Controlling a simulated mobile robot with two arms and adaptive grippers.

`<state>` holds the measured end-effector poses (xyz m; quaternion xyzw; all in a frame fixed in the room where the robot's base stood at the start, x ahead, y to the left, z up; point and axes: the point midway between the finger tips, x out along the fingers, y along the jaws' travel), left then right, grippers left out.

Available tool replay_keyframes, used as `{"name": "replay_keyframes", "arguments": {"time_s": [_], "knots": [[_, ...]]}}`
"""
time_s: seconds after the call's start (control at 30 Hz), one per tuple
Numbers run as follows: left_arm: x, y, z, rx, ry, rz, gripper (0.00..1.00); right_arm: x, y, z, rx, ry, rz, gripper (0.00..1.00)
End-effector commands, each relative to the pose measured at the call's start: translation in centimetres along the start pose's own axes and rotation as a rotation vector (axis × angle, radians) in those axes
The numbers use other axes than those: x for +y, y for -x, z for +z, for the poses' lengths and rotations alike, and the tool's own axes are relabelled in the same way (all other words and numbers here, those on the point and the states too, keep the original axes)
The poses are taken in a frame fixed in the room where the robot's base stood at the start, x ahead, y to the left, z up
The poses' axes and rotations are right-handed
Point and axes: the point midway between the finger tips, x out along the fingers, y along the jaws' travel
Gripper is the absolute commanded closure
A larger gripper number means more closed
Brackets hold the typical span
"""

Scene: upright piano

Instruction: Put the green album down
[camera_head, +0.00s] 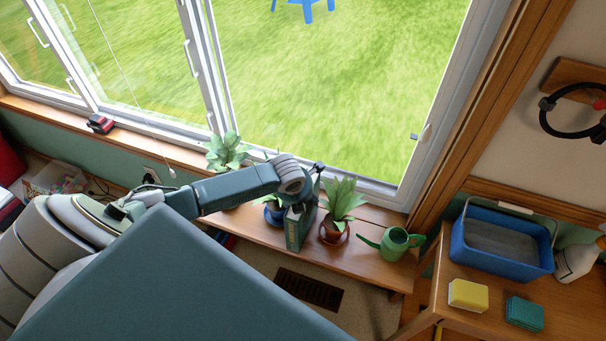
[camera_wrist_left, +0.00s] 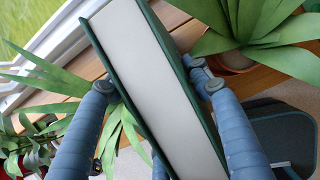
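The green album (camera_head: 297,228) stands roughly upright among the potted plants at the window shelf (camera_head: 375,262). In the left wrist view the album (camera_wrist_left: 160,85) shows its pale page edges between dark green covers. My left gripper (camera_wrist_left: 150,82) has one finger on each side of it, both appearing to press on the covers. In the head view the left gripper (camera_head: 304,192) is above the album, its fingers mostly hidden. I cannot tell whether the album's lower edge touches the shelf. My right gripper is not in view.
A potted plant (camera_head: 342,204) stands close on the album's right, a blue pot (camera_head: 273,213) close on its left. Another plant (camera_head: 227,150) is farther left. A green watering can (camera_head: 394,243) stands at the shelf's right end. A blue bin (camera_head: 500,243) sits on the right table.

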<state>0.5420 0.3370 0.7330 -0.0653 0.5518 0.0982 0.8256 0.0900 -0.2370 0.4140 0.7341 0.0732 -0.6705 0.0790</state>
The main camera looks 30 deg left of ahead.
Motion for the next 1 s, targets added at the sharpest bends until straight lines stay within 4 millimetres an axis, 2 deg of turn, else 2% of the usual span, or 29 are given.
{"name": "replay_keyframes", "arguments": {"time_s": [0.03,0.1,0.57,0.77,1.0], "knots": [[0.0,0.0,0.0,0.000,0.000,0.000,0.91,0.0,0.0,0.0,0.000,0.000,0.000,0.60],[0.0,0.0,0.0,0.000,0.000,0.000,1.00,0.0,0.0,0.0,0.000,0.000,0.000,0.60],[-0.1,0.7,0.6,-0.007,0.000,-0.003,1.00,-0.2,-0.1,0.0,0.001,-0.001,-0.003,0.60],[0.0,3.9,2.0,-0.012,-0.003,-0.002,1.00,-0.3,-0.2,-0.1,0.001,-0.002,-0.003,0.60],[0.0,10.0,4.7,-0.014,-0.001,-0.003,1.00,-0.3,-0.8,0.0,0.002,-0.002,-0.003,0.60]]}}
